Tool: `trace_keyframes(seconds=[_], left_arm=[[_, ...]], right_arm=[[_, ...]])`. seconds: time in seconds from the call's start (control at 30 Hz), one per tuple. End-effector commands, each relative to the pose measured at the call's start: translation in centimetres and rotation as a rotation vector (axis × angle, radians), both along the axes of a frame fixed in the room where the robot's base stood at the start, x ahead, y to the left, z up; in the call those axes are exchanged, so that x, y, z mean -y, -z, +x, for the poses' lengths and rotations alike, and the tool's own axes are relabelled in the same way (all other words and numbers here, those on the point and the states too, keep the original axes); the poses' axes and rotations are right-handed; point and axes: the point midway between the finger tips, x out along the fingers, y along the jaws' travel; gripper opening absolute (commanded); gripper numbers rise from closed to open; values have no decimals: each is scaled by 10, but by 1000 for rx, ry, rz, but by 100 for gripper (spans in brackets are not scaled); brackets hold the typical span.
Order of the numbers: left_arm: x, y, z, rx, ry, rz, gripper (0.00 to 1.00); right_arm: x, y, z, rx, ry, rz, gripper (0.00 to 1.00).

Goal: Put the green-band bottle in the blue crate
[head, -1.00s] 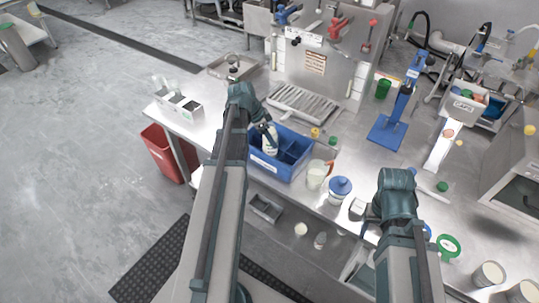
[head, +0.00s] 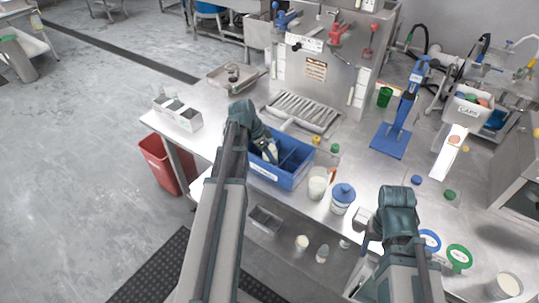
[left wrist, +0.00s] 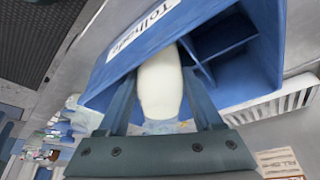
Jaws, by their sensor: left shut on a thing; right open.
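The blue crate (head: 286,180) stands on the steel counter, with dividers inside and a label on its front. My left gripper (head: 272,153) is over the crate's left part, shut on a white bottle (left wrist: 161,84). In the left wrist view the bottle lies between the two fingers, with its far end at the crate's labelled wall (left wrist: 115,70). I cannot see a green band on it, and cannot tell whether it touches the crate floor. My right gripper (head: 364,222) is open and empty by the counter's front edge.
A white jug (head: 317,185) and a blue-lidded jar (head: 342,198) stand right of the crate. A blue stand (head: 392,140) and a white caps bin (head: 468,108) are further right. Small green and yellow items sit behind the crate. A red bin (head: 163,165) is on the floor.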

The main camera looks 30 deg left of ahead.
Motion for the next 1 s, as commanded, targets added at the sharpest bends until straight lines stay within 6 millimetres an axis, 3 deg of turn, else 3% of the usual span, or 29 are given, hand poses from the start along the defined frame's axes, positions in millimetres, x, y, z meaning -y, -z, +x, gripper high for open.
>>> trace_keyframes(seconds=[0.07, 0.1, 0.17, 0.63, 1.0], left_arm=[[0, 4, 0, 0, 0, 0, 0], [0, 3, 0, 0, 0, 0, 71], [0, 3, 0, 0, 0, 0, 80], [0, -4, 0, 0, 0, 0, 80], [-10, -47, -13, 0, -1, 0, 80]], right_arm=[[0, 4, 0, 0, 0, 0, 64], [0, 3, 0, 0, 0, 0, 64], [0, 3, 0, 0, 0, 0, 64], [0, -4, 0, 0, 0, 0, 64], [0, -47, 0, 0, 0, 0, 64]])
